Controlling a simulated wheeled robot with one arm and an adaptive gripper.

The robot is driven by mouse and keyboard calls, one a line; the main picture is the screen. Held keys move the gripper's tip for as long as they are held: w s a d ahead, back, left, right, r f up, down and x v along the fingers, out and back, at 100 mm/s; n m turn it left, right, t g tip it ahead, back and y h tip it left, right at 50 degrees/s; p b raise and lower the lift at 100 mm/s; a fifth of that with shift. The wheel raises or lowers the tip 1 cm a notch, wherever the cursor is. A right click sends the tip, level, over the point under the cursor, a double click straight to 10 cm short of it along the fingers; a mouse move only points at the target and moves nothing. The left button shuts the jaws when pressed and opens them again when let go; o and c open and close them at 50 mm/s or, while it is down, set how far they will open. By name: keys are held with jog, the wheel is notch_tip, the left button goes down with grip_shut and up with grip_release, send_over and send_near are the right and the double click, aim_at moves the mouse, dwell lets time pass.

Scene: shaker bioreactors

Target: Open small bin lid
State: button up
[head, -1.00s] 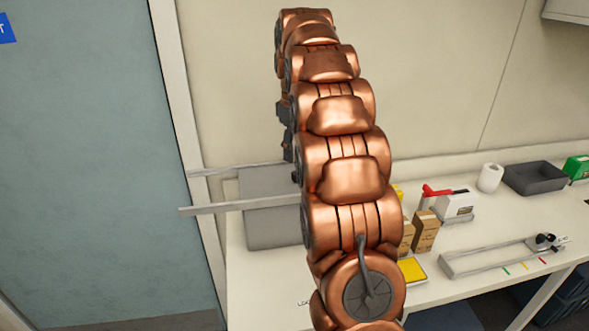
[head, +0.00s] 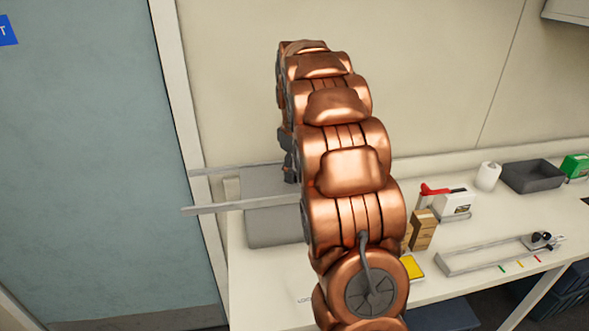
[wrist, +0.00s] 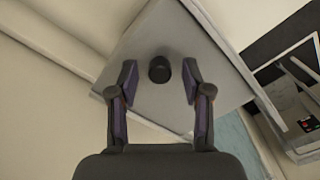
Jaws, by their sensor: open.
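In the wrist view a flat grey panel, which looks like the bin lid (wrist: 205,50), carries a short round black knob (wrist: 159,74). My gripper (wrist: 158,66) is open, with one finger on each side of the knob and a gap on both sides. I cannot tell its exact height over the lid. In the head view a grey box (head: 272,228) stands at the left end of the bench, partly behind my copper arm. The dark gripper end (head: 288,165) shows beside the arm's far end, mostly hidden. The lid appears closed.
Light metal rails (head: 245,203) run across the grey box and stick out past its left side. To the right on the bench (head: 465,285) are small cartons (head: 423,230), a white roll (head: 487,176), a dark tray (head: 533,177) and a metal rack (head: 490,259). A wall rises behind.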

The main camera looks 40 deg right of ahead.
grip_shut()
dwell(0.4)
